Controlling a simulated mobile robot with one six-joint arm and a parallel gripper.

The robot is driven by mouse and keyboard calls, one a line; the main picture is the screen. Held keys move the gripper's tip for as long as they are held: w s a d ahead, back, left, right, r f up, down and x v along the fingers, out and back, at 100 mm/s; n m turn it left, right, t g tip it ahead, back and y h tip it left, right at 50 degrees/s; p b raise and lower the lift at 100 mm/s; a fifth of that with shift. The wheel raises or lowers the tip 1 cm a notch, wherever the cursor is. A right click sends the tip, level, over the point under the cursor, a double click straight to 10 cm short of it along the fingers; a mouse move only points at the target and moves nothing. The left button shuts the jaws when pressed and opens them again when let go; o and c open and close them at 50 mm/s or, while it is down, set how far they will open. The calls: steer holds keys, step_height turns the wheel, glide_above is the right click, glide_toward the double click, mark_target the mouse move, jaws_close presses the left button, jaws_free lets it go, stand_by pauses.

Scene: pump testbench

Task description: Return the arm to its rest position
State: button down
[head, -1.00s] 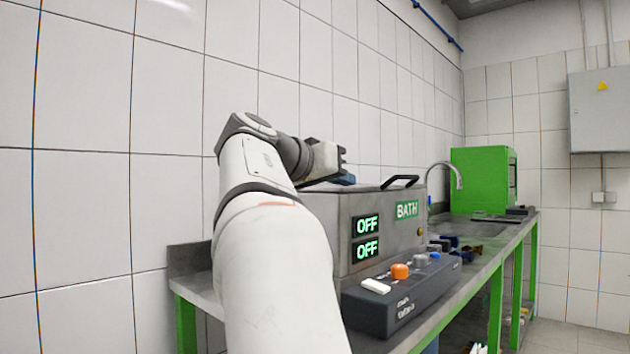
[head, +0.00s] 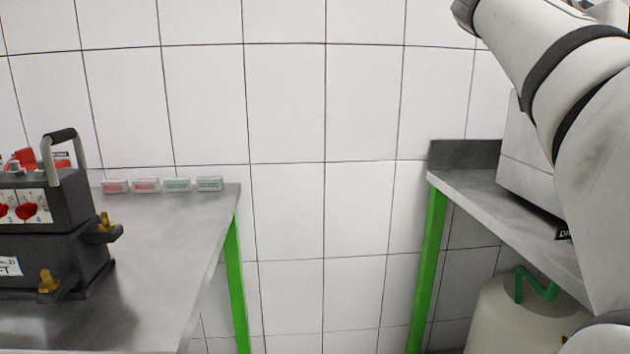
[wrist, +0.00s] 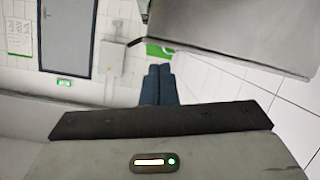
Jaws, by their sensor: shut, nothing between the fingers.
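My arm shows at the right edge of the head view, raised in front of the right-hand bench. Its gripper end is outside that view. In the wrist view my gripper (wrist: 158,85) is shut, its two blue fingers side by side with nothing between them. The fingers point into open room air and touch nothing that I can see.
The right-hand bench (head: 480,192) has green legs and a pale tank (head: 515,315) below. The left bench (head: 170,255) carries a black device with a handle (head: 50,230) and several small labelled blocks (head: 146,185). A gap with bare tiled wall lies between the benches.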

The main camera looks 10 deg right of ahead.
steer(key=w+a+f+n+t+y+p, duration=0.2)
steer(key=w+a+f+n+y+p, duration=0.15)
steer(key=a+n+p, duration=0.35)
steer(key=w+a+f+n+t+y+p, duration=0.25)
steer(key=a+y+p, duration=0.2)
steer(key=p, duration=0.45)
steer(key=s+a+f+n+g+y+p, duration=0.1)
steer(key=s+a+f+n+y+p, duration=0.1)
steer(key=a+p, duration=0.6)
steer(key=s+a+f+n+g+y+p, duration=0.1)
steer(key=s+a+f+n+y+p, duration=0.2)
steer(key=s+a+p, duration=0.4)
step_height(320, 180, down, 3)
steer(key=shift+a+r+y+p, duration=0.1)
steer(key=shift+a+y+p, duration=0.75)
steer(key=shift+a, duration=0.25)
steer(key=shift+s, duration=0.2)
